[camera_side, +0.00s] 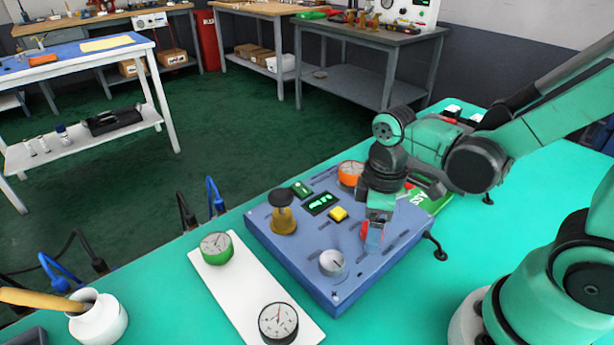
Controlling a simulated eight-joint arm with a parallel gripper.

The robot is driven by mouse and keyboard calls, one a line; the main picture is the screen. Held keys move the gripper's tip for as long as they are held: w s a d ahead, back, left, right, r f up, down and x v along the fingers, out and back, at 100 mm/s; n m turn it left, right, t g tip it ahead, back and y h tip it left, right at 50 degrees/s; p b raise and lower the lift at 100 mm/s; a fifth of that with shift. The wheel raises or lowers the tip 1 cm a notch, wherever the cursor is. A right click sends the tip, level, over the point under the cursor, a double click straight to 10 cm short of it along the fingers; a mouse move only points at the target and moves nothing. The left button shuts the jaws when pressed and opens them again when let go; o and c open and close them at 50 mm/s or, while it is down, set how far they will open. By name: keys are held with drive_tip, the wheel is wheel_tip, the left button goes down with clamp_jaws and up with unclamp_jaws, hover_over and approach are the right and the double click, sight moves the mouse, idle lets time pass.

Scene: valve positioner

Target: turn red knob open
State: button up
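The red knob (364,230) is on the right part of the blue panel box (300,262), and only part of its red side shows. My gripper (374,235) points down over the knob, with its fingers at or around it. The fingers hide most of the knob, so its turn position does not show. I cannot tell whether the fingers touch it or are shut on it.
On the box are an orange gauge (350,173), a brass valve with a dark cap (283,215), a yellow button (338,214), a small display (321,203) and a silver knob (332,262). A white plate (238,287) with gauges lies left. The green tabletop (480,240) is clear at right.

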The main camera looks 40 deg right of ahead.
idle(0.3)
drive_tip(key=shift+r, duration=2.8)
drive_tip(key=shift+w+d+r+m+t, duration=0.1)
drive_tip(key=shift+w+r+m+t, duration=0.2)
drive_tip(key=shift+m+t, duration=0.4)
drive_tip(key=r+m+t, duration=0.1)
drive_tip(key=m+t, duration=0.1)
drive_tip(key=w+m+t, duration=0.1)
drive_tip(key=t, duration=0.1)
drive_tip(key=w+r+m+t, duration=0.1)
drive_tip(key=m, duration=0.1)
drive_tip(key=shift+w+d+r+m+t, duration=0.25)
drive_tip(key=shift+d+r+m+t, duration=0.05)
drive_tip(key=shift+d+r+t, duration=0.1)
